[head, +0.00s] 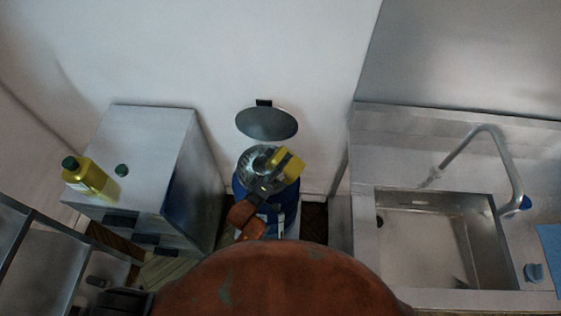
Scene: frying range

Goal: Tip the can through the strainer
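A blue drum (291,216) stands on the floor at the centre. A round metal strainer (246,160) sits at its top. One gripper (281,164) with yellow fingertips is over the strainer's right side, its orange wrist pointing up to the right; it appears to be my left. A small round metal shape beside the fingers may be the can, but I cannot tell whether they hold it. The contents of the drum are hidden. I see no right gripper.
A round grey lid (267,123) is behind the drum. A yellow bottle (92,180) with a green cap stands on the left metal cabinet (150,135). A sink (425,245) with a curved tap (512,180) is at right. My orange body hides the front centre.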

